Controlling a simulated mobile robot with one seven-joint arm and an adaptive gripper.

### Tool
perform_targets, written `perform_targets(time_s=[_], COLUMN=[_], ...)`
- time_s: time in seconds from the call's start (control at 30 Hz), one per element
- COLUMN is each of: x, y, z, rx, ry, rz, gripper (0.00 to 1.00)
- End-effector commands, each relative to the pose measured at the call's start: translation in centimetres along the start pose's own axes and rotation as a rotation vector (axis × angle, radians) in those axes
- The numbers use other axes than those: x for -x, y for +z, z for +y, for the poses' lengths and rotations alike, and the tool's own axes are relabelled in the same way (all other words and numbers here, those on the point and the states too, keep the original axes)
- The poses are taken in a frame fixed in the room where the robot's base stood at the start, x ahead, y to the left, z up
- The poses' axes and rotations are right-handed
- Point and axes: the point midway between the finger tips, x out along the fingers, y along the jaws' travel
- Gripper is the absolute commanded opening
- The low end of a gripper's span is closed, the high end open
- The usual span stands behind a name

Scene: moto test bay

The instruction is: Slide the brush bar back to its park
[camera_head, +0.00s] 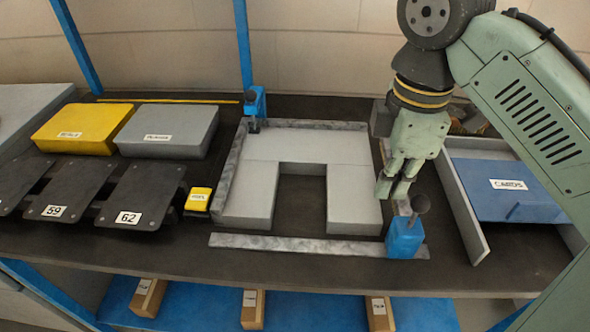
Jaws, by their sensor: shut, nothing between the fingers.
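No part is labelled as the brush bar, and I cannot tell for sure which one it is. A mottled grey strip (300,243) lies along the front of a U-shaped light grey block (305,143). Similar strips edge the block's left and back sides. A blue clamp-like piece with a dark knob (405,238) stands at the front right corner, by the strip's right end. My gripper (392,197) points down at the block's right side, just behind that blue piece. Its fingers are together and empty, and it hides part of the right-hand edge. Contact is unclear.
Another blue knobbed piece (254,104) stands at the back left corner. A blue CARDS panel (505,189) lies right, behind a raised grey wall (462,205). Left are yellow (80,129) and grey (168,131) boxes and dark numbered plates (141,195). The front bench edge is clear.

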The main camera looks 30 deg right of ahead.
Motion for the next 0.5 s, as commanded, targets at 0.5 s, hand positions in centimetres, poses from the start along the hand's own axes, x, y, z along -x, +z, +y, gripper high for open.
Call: perform_targets(time_s=[0.5], x=[4.6], y=[0.0], z=[0.0], rx=[-0.001], ry=[0.0], rz=[-0.001], gripper=[0.0])
